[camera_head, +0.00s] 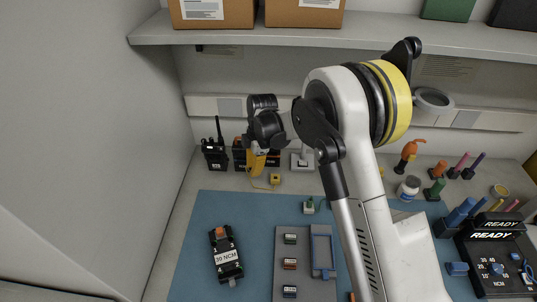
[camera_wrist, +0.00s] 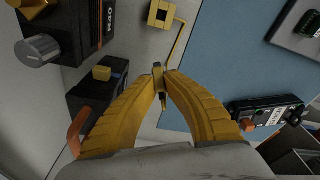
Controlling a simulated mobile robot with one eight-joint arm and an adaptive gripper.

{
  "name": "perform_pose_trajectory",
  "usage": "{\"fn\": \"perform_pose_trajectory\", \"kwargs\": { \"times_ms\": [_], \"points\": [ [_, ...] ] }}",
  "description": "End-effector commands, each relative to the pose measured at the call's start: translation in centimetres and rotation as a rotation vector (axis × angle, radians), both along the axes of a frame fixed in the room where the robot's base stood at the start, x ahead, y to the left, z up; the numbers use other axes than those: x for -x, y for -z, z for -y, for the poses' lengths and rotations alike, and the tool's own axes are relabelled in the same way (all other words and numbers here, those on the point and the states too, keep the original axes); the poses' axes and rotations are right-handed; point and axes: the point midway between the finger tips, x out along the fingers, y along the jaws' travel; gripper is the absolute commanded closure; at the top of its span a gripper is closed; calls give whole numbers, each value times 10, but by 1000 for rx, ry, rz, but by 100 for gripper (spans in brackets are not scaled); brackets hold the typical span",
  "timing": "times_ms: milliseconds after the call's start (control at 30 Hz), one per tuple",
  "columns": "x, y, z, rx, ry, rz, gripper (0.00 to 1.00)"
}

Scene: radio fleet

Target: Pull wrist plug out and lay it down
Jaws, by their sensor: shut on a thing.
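My gripper (camera_wrist: 161,76) has yellow curved fingers, and their tips meet on a small yellowish piece, which I take to be the wrist plug (camera_wrist: 163,99). The fingers hide most of it. A thin yellow cord (camera_wrist: 181,42) runs from near the fingertips towards a yellow square block (camera_wrist: 161,13) with a dark centre. In the head view my gripper (camera_head: 257,164) is at the back left of the bench, and the yellow block (camera_head: 275,179) is just right of it on the grey surface. I cannot tell whether the plug is still seated in anything.
A black radio (camera_head: 214,147) stands left of my gripper, with dark boxes (camera_head: 239,154) beside it. The blue mat (camera_head: 202,222) holds a unit marked "30 NCM" (camera_head: 226,256) and a grey tray (camera_head: 282,237). The mat's left rear part is clear.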

Motion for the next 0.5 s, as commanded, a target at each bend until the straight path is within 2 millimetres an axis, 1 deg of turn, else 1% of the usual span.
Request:
{"fn": "perform_pose_trajectory", "kwargs": {
  "times_ms": [33, 200, 333, 500],
  "points": [
    [1, -9, -10, 59, -45, 23, 100],
    [-1, -17, -28, 218, -152, 95, 100],
    [-2, -20, -33, 272, -186, 122, 100],
    [-3, -18, -33, 280, -191, 126, 100]
  ]
}}
